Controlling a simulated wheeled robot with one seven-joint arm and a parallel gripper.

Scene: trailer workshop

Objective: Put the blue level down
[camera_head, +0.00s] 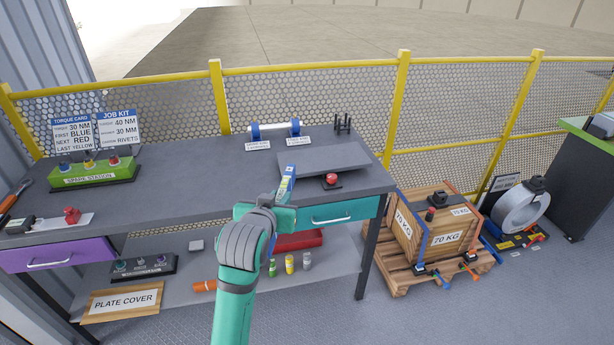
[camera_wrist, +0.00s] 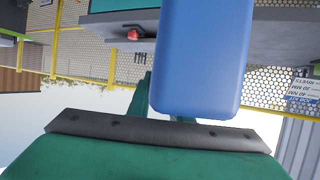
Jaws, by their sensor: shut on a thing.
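The blue level (camera_head: 288,180) is held by my gripper (camera_head: 279,207), above the front part of the grey workbench (camera_head: 190,175). In the head view it looks like a slim bar pointing away from me, with a light patch on its side. In the wrist view the blue level (camera_wrist: 204,55) is large and close, a smooth blue block with rounded corners. My gripper is shut on it. My gripper and arm hide part of the level's near end. I cannot tell how far it is above the bench top.
A grey raised plate (camera_head: 325,158) and a red button (camera_head: 332,179) are right of the level. A blue-ended roller (camera_head: 274,130) lies at the back. The bench's middle is clear.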

